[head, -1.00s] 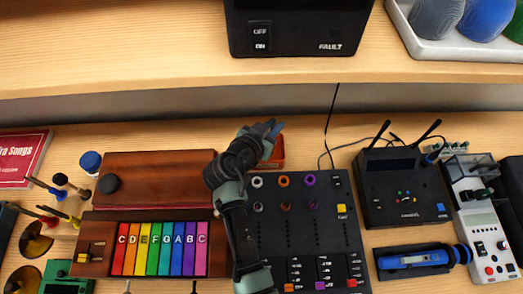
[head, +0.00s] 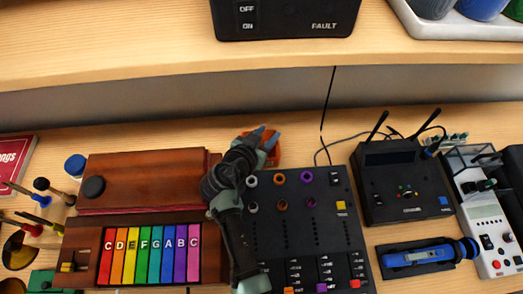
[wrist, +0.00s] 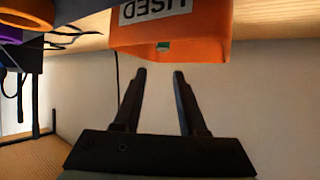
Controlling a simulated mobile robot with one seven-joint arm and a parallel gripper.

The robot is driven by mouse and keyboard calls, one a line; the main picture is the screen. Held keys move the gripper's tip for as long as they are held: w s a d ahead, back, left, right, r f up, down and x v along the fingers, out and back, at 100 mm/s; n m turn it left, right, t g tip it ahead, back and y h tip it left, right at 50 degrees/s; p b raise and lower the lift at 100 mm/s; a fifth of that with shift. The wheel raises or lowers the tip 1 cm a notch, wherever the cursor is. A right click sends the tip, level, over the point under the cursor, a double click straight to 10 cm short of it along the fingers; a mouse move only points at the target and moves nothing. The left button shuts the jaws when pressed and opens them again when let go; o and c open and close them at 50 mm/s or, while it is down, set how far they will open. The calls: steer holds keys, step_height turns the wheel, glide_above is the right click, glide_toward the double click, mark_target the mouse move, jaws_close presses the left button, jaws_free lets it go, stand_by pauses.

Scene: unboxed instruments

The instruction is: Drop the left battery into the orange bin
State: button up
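The orange bin (head: 274,153) stands behind the black panel, partly hidden by my gripper (head: 264,136). In the wrist view the orange bin (wrist: 195,42) fills the top middle, with a white label reading "USED" and a small green-and-white piece showing at its edge. My gripper (wrist: 159,72) is open there, its two black fingers apart with nothing between them, and its tips lie close to the bin. I cannot pick out the left battery for certain in either view.
The black knob panel (head: 305,235) and the colour-keyed wooden instrument (head: 150,250) flank my arm. A black device with antennas (head: 400,180) and a blue tool (head: 420,256) are to the right. A shelf (head: 120,50) overhangs the back. A cable runs behind the panel.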

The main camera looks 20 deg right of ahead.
steer(key=shift+o, duration=0.4)
step_height(320, 180, up, 10)
steer(key=b, duration=0.1)
stand_by(0.6)
